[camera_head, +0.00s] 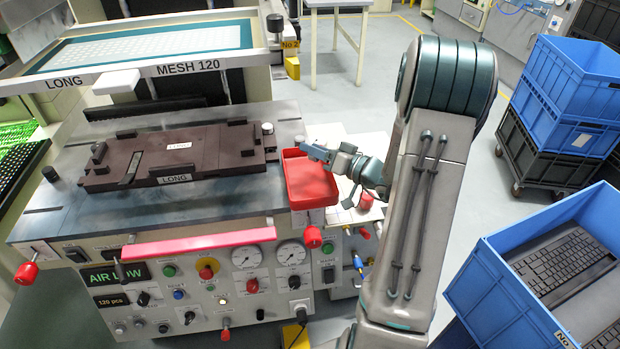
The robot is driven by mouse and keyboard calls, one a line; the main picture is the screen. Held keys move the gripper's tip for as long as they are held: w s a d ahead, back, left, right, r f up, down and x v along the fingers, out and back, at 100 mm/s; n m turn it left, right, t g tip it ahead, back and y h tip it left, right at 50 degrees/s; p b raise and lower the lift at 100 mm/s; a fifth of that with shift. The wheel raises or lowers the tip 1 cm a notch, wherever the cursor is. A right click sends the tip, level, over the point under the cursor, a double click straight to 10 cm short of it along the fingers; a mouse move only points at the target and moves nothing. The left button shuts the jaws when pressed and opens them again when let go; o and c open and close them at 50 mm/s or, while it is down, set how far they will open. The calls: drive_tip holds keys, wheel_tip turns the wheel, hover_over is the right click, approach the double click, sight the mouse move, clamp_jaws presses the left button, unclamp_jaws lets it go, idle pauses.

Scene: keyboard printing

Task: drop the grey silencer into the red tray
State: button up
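The red tray (311,188) sits at the right end of the machine's work surface, beside the dark fixture. My gripper (314,151) reaches in from the right, over the far edge of the tray. A small grey piece (299,140) shows at the gripper's tip. It may be the silencer, but it is too small to tell whether it is held or apart. I cannot see whether the fingers are open or shut. The tray's visible floor looks empty; its far right part is hidden by my gripper.
The dark fixture labelled LONG (215,142) lies left of the tray, with a grey round post (267,129) at its corner. A screen frame (190,62) rises behind. Blue crates (560,100) stand right. A white surface (365,145) lies behind my gripper.

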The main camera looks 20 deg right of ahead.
drive_tip(key=shift+o, duration=0.6)
drive_tip(key=shift+s+d, duration=0.2)
drive_tip(key=shift+s, duration=0.05)
drive_tip(key=b+v, duration=0.3)
drive_tip(key=v, duration=1)
drive_tip(key=shift+d, duration=0.1)
